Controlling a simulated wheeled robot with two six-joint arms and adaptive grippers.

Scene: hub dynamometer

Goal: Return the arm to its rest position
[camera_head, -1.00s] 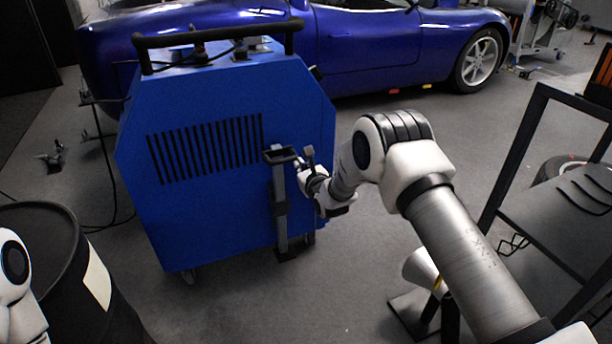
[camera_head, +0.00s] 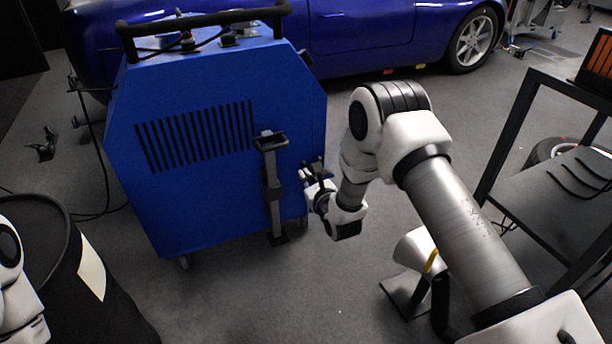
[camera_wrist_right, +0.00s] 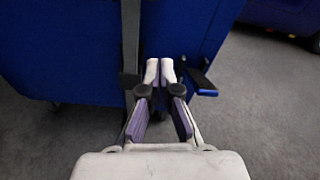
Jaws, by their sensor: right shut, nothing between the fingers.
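My right arm (camera_head: 460,225) reaches in from the lower right. Its right gripper (camera_head: 312,172) is just right of the grey upright bracket on the front of the blue cabinet. In the right wrist view the right gripper (camera_wrist_right: 160,70) has its two fingertips together with nothing between them. The blue cabinet (camera_head: 215,185) stands behind it, with the grey bracket (camera_wrist_right: 131,40) just left of the fingers. Any contact with the cabinet cannot be told. Part of my left arm shows at the lower left edge; its gripper is out of view.
A black drum (camera_head: 110,310) stands at the lower left. A dark metal shelf rack (camera_head: 545,205) is on the right, with a tyre (camera_head: 560,148) behind it. A blue car (camera_head: 370,38) is at the back. Open grey floor lies between cabinet and rack.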

